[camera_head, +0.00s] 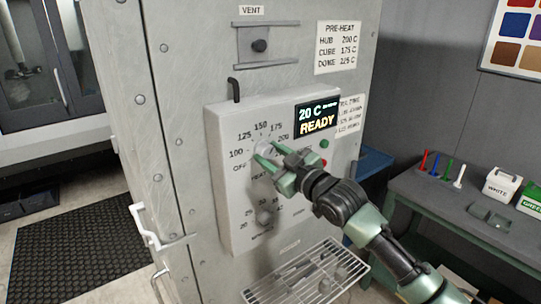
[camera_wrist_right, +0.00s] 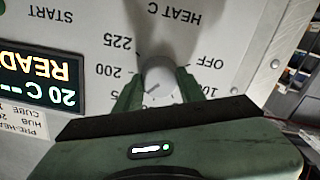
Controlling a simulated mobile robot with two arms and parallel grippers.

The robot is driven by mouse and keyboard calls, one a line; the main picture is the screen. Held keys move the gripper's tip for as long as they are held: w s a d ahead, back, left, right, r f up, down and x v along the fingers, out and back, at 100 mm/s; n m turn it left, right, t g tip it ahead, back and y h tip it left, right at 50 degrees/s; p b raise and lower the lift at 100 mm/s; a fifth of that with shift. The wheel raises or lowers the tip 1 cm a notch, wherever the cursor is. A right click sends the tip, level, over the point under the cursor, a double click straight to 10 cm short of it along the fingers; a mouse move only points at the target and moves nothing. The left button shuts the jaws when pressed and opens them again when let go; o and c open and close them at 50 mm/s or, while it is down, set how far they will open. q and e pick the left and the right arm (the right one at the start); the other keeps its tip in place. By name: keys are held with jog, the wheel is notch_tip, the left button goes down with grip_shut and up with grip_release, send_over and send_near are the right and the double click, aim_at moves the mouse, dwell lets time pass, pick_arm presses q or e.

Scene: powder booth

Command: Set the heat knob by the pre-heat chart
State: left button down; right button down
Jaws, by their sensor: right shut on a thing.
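The heat knob (camera_head: 265,149) is a pale round dial on the grey control panel (camera_head: 230,190), with OFF and numbers from 100 up around it. My right gripper (camera_head: 268,156) is shut on the knob, one finger on each side. In the right wrist view, which is upside down, the knob (camera_wrist_right: 160,76) sits between the fingers. A short dark mark shows on its face; its exact setting I cannot tell. The pre-heat chart (camera_head: 338,47) reads hub 200 C, cube 175 C, dome 225 C. The display (camera_head: 317,117) reads 20 C, READY. My left gripper is out of view.
A lower knob (camera_head: 265,215) sits below on the panel. A wire rack (camera_head: 305,275) juts out beneath. A door handle (camera_head: 150,225) sticks out at left. A green bench (camera_head: 470,215) at right holds coloured sticks and a box marked WHITE (camera_head: 501,185).

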jog(key=m, duration=0.4)
jog(key=shift+f+m, duration=0.1)
jog(key=shift+m, duration=0.2)
jog(key=m, duration=0.3)
jog(key=shift+m, duration=0.4)
jog(key=m, duration=0.3)
jog(key=shift+m, duration=2.5)
jog(key=c, duration=0.9)
grip_release()
jog(key=shift+o, duration=0.2)
